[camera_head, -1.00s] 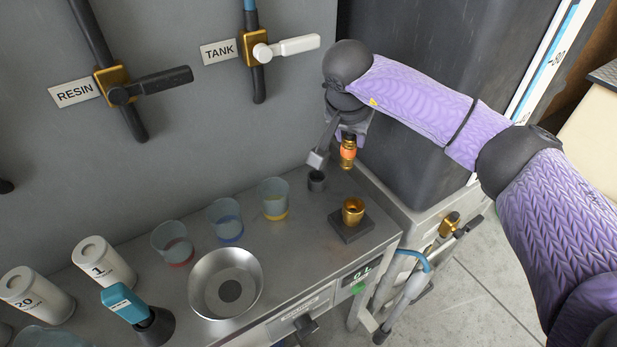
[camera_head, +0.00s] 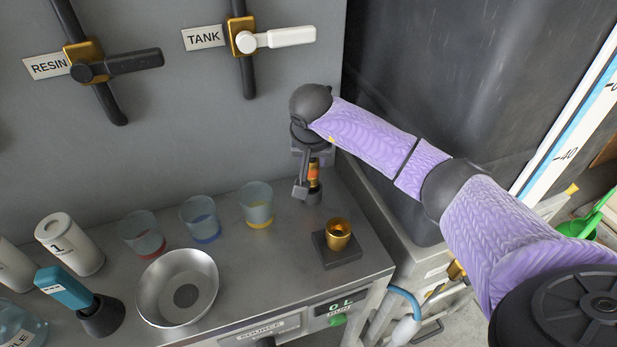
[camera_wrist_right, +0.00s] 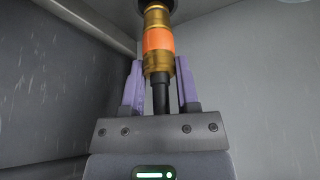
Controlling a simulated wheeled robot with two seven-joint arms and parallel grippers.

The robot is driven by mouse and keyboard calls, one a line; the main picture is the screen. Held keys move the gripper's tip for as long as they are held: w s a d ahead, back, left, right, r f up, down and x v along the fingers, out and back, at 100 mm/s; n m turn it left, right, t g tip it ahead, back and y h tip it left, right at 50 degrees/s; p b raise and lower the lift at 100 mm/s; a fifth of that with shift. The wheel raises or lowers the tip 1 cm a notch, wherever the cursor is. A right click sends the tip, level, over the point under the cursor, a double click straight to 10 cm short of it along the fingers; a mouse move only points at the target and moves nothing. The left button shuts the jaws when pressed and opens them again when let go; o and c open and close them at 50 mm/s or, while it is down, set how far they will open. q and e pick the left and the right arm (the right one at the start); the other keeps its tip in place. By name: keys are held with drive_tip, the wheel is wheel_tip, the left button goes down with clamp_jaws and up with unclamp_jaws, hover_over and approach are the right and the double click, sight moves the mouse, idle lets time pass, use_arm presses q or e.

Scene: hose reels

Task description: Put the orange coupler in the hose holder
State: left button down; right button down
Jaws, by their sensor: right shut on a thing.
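The orange coupler (camera_head: 314,173) is a brass fitting with an orange band. My right gripper (camera_head: 306,185) is shut on it, or on the black stem at its end; it hangs roughly upright. In the right wrist view the coupler (camera_wrist_right: 158,42) stands between the purple fingers, with the black stem toward the palm. Its far end meets or overlaps a dark round part (camera_wrist_right: 157,5) at the top edge. A small black cup (camera_head: 313,198), which looks like the hose holder, is directly below the coupler, partly hidden by a finger. I cannot tell whether the coupler is seated. My left gripper is out of view.
A gold cup (camera_head: 338,232) on a dark block (camera_head: 337,254) stands to the right. Glasses (camera_head: 257,203) and a metal bowl (camera_head: 177,287) stand left. The grey wall with the TANK valve (camera_head: 245,40) rises behind. A dark tank (camera_head: 430,90) is right.

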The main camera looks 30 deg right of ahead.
sight(312, 171)
wheel_tip(312, 171, down, 4)
drive_tip(key=shift+r+b, duration=0.25)
drive_tip(key=shift+b, duration=0.25)
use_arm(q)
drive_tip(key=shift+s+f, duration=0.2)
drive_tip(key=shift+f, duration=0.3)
use_arm(e)
drive_tip(key=shift+r, duration=0.15)
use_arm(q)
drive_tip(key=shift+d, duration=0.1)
use_arm(e)
drive_tip(key=c, duration=0.8)
unclamp_jaws()
drive_tip(key=shift+f, duration=0.2)
drive_tip(key=o, duration=0.5)
drive_tip(key=shift+c, duration=0.2)
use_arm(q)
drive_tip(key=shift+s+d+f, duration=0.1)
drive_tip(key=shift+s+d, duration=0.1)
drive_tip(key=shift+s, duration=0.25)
